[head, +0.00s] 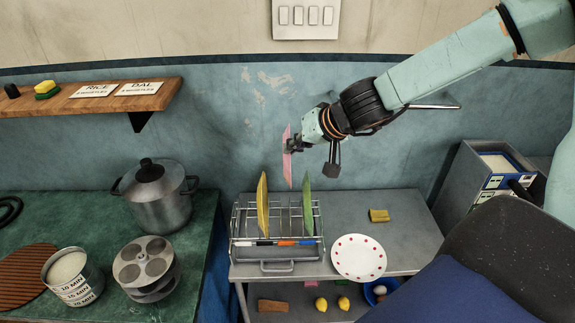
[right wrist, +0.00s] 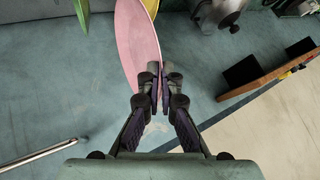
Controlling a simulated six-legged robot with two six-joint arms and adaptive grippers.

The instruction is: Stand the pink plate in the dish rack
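My right gripper (head: 292,145) is shut on the pink plate (head: 287,167), which hangs upright and edge-on above the dish rack. In the right wrist view the gripper's fingers (right wrist: 155,85) pinch the rim of the pink plate (right wrist: 136,40). The wire dish rack (head: 277,256) stands on the grey table below. A yellow plate (head: 262,203) stands upright in its left part and a green plate (head: 307,205) towards its right. The pink plate's lower edge is above the gap between them. The left gripper is not in view.
A white plate with red dots (head: 358,258) lies right of the rack. A yellow sponge (head: 379,215) lies behind it on the grey table (head: 405,235). A steel pot (head: 160,200) stands on the green counter at left. A wooden shelf (head: 130,98) juts from the wall.

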